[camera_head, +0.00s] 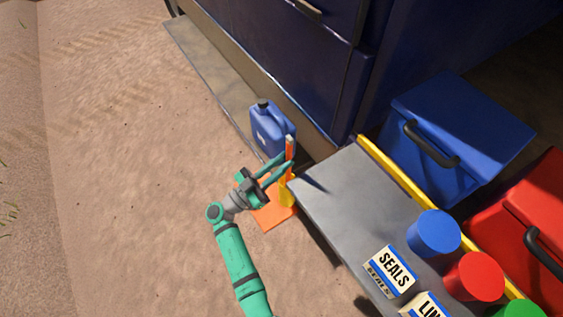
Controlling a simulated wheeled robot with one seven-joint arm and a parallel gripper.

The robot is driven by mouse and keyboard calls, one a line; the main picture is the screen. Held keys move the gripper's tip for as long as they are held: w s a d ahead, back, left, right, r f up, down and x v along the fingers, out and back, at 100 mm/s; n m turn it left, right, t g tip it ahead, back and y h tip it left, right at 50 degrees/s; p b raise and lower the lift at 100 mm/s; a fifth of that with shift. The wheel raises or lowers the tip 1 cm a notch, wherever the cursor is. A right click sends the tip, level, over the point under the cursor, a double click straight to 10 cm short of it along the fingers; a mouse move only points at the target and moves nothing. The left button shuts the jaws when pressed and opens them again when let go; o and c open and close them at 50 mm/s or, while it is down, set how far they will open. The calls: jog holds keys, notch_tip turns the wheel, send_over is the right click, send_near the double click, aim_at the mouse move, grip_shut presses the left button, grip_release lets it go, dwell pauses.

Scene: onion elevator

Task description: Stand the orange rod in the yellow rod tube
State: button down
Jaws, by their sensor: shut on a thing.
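The orange rod (289,149) stands upright between the jaws of my gripper (284,165), which is shut on it. The rod has a pale top end. The yellow rod tube (287,194) stands directly below the rod, on an orange base (268,217) on the ground. The rod lines up with the tube in this view. My gripper and its fingers hide part of the rod, so I cannot tell whether its lower end is inside the tube or just above it.
A blue jerrycan (269,129) stands right behind the rod. A grey shelf (345,190) with a yellow edge lies to the right, bearing a SEALS box (391,270) and blue and red cups. Blue (455,125) and red boxes stand beyond. Open sand lies left.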

jog(key=c, duration=1.5)
grip_release()
jog(key=shift+c, duration=0.2)
jog(key=shift+s+a+f, duration=0.1)
jog(key=v, duration=1)
jog(key=shift+a, duration=0.2)
jog(key=shift+s, duration=0.15)
